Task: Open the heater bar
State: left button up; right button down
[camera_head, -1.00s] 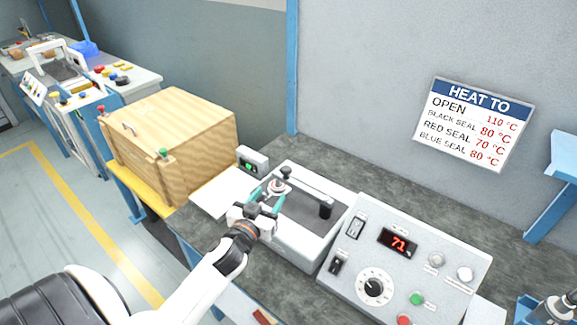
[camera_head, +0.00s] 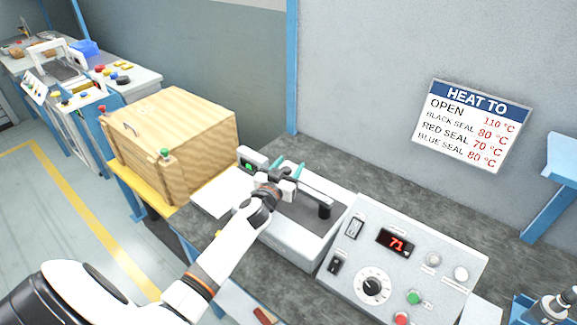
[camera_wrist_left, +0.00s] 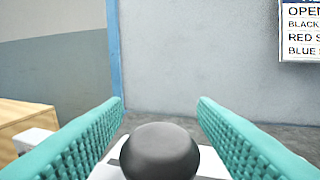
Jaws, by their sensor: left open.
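My left gripper (camera_head: 289,168) is over the bar's left end, fingers open and pointing toward the wall. In the left wrist view a round black knob (camera_wrist_left: 160,152) sits low between the two teal fingers, with a gap on each side. In the head view the wrist hides this knob.
A control box (camera_head: 405,262) with a red 71 display and a dial stands right of the heater. A temperature sign (camera_head: 473,123) hangs on the wall.

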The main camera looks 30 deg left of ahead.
pick_arm(q)
jog(key=shift+w, duration=0.1)
grip_shut()
dwell(0.3)
